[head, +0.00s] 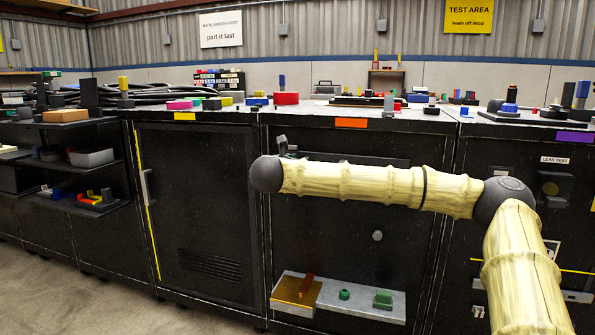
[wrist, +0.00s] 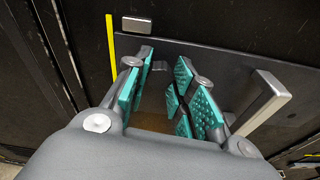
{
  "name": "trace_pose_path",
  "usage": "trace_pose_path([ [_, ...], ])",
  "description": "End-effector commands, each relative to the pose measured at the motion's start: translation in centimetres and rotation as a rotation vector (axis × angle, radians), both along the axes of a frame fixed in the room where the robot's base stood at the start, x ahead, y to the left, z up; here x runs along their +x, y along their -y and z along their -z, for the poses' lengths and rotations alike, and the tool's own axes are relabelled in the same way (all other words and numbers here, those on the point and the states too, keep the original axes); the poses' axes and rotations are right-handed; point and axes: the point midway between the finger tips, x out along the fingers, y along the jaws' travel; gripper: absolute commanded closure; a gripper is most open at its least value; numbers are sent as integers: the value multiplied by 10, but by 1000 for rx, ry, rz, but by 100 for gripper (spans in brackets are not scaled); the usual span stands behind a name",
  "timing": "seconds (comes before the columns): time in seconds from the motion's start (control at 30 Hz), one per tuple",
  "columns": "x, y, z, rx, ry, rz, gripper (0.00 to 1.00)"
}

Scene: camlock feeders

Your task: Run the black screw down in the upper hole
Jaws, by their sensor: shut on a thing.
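My gripper (wrist: 167,88) shows in the wrist view with teal ridged pads on its fingers. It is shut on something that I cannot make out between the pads. I cannot pick out the black screw or the upper hole in either view. A dark panel (wrist: 215,57) lies beyond the fingers, with a pale grey bar handle (wrist: 262,103) to their right. In the head view my arm reaches left across the middle cabinet, and the gripper cannot be made out clearly there.
A low shelf (head: 365,309) on the middle cabinet carries an orange-brown plate (head: 297,290) and green parts (head: 383,299). The counter above holds many coloured parts, including a red block (head: 286,98). A cabinet door handle (head: 147,186) stands left of my arm. The floor at left is clear.

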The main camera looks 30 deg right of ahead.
Motion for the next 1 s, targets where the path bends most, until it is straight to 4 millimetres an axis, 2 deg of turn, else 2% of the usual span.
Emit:
trace_pose_path([
  [0.03, 0, 3, -5, -1, 6, 4, 100],
  [0.27, 0, 3, -2, 9, 18, 5, 100],
  [1.0, -1, 7, -2, 261, 317, 8, 100],
])
